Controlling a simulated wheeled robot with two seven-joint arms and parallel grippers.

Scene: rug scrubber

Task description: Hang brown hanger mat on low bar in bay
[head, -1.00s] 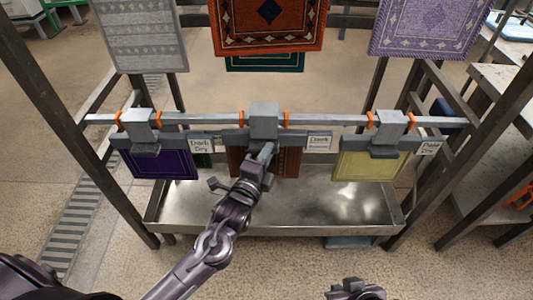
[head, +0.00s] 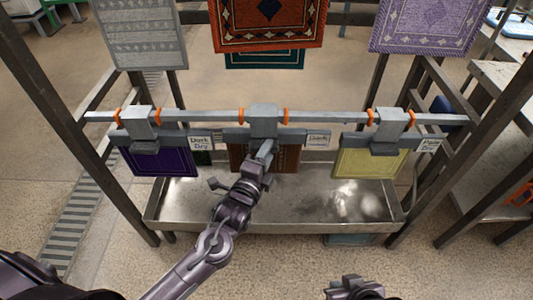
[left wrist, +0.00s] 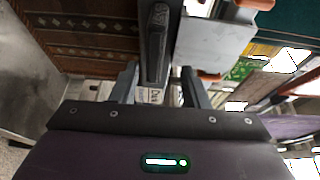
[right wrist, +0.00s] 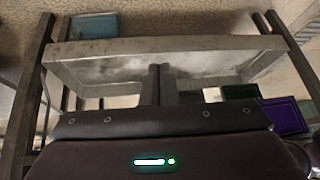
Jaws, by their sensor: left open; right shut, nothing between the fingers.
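The brown hanger mat (head: 285,158) hangs from a grey hanger in the middle of the low bar (head: 205,116). Its broad grey hook (head: 264,121) sits over the bar between two orange marks. My left gripper (head: 264,153) is in front of the hanger and partly covers the mat. In the left wrist view my open left fingers (left wrist: 158,80) stand either side of the hanger's dark grip (left wrist: 156,45), apart from it; the patterned brown mat (left wrist: 90,45) shows at left. My right gripper (head: 355,289) is shut and empty, low in front of the rack.
A purple mat (head: 160,162) hangs at left on the bar and a yellow one (head: 370,164) at right, with label cards beside them. A metal trough (head: 330,205) lies below. Grey, orange-red and lilac rugs hang higher behind. Dark posts (head: 85,155) frame the bay.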

